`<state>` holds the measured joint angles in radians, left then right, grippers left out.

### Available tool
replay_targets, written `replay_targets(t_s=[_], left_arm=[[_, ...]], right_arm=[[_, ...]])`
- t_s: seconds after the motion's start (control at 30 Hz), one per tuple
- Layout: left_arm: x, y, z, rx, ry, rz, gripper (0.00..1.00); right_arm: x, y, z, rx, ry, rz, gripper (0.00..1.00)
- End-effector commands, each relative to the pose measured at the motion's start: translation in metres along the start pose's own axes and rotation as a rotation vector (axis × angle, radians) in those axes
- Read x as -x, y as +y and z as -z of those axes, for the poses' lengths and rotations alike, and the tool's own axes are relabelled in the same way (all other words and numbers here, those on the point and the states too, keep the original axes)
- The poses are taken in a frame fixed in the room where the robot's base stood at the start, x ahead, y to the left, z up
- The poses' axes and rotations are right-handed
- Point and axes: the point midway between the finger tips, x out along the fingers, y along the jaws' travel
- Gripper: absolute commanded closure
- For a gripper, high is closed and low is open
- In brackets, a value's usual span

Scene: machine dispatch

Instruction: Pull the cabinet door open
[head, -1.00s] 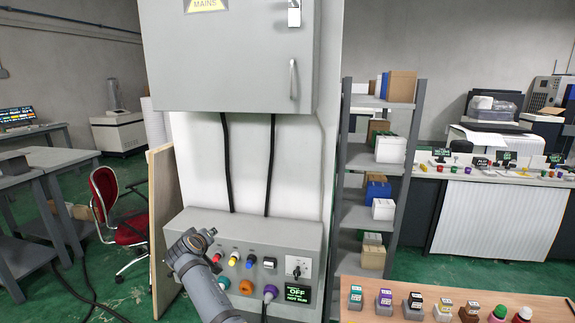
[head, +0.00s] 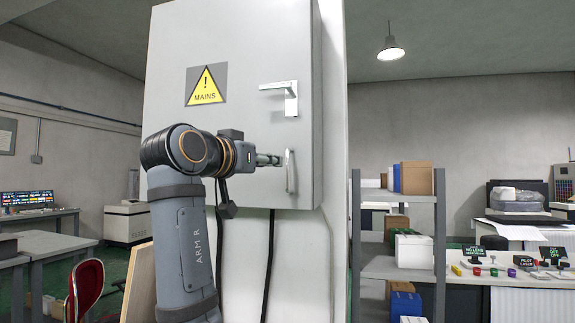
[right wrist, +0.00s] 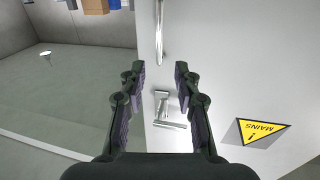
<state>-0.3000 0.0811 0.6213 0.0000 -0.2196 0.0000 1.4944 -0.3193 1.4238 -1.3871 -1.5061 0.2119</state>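The grey cabinet door (head: 235,130) carries a yellow MAINS sign and looks closed in the head view. Its silver vertical pull handle (head: 290,172) is near the door's lower right edge, below a silver latch lever (head: 280,87) that lies horizontal. My right gripper (head: 278,160) is just left of the pull handle. In the right wrist view, which is upside down, the right gripper (right wrist: 158,72) is open and empty. The pull handle (right wrist: 159,32) shows beyond the fingertips, and the latch (right wrist: 168,112) shows between the fingers. My left gripper is out of view.
A grey shelf unit (head: 441,245) with boxes stands right of the cabinet. A red chair (head: 85,285) and desks are at left. A bench (head: 520,281) with small coloured items is at right. Black cables (head: 269,255) hang below the cabinet.

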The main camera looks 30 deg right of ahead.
Motion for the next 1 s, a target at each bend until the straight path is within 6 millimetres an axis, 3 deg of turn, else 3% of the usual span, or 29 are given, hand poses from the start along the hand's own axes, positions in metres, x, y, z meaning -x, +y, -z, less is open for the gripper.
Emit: replay_targets(t_s=[0.1, 0.17, 0.4, 0.53, 0.8, 1.0], left_arm=[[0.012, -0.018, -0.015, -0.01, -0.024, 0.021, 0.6], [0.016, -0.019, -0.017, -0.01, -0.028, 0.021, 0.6], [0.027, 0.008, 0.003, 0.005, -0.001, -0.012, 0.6], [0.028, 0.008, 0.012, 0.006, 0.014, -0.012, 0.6], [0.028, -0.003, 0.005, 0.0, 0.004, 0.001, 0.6], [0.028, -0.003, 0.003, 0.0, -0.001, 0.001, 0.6]], right_arm=[[-0.027, 0.002, 0.003, 0.003, 0.0, -0.008, 0.68], [-0.041, 0.002, 0.003, 0.004, -0.001, -0.008, 0.68], [-0.082, 0.001, 0.002, 0.004, 0.0, -0.005, 0.68], [-0.091, 0.0, 0.0, 0.003, 0.0, -0.002, 0.68], [-0.093, 0.0, -0.001, 0.003, 0.0, -0.002, 0.68], [-0.093, 0.0, -0.001, 0.003, 0.0, -0.002, 0.95]])
